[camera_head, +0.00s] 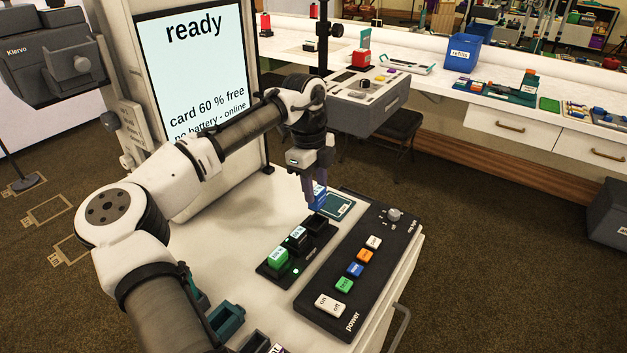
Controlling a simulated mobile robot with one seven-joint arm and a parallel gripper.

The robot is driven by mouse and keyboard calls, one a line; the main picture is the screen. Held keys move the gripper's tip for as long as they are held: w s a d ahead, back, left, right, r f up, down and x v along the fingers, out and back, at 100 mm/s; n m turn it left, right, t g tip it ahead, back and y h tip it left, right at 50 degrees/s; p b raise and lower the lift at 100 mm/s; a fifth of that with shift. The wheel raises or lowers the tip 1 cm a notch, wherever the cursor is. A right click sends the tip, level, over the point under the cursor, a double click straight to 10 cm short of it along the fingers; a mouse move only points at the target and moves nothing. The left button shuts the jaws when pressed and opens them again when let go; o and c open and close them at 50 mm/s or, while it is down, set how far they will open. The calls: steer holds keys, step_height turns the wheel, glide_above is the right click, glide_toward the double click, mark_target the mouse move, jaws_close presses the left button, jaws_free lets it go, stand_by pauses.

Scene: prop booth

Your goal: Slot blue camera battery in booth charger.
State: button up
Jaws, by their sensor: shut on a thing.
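The blue battery (318,197) is between the fingers of my gripper (317,192), which is shut on it. It is held upright above the far end of the black charger (268,268), close to its far slot. I cannot tell whether the battery touches the charger. A green battery (278,257) stands in the near slot, and a black battery (298,236) stands in the middle one. The far slot (317,223) looks empty, partly below the held battery. A small green light (296,271) shows beside the near slot.
A teal pad (340,207) lies just beyond the charger. A dark power panel (338,306) with coloured buttons and a knob stands to its right. The screen (196,75) reads "ready" and "card 60 % free". Teal and dark holders (226,320) stand at the near edge.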

mark_target(314, 208)
steer(key=shift+f+b, duration=1.8)
steer(key=shift+b, duration=0.35)
steer(key=shift+a+f+p, duration=0.1)
steer(key=shift+f+p, duration=0.25)
steer(key=shift+p, duration=0.65)
steer(key=shift+f, duration=0.3)
steer(key=shift+f, duration=0.45)
steer(key=shift+f, duration=0.2)
steer(key=shift+f+p, duration=0.3)
steer(key=o, duration=1.1)
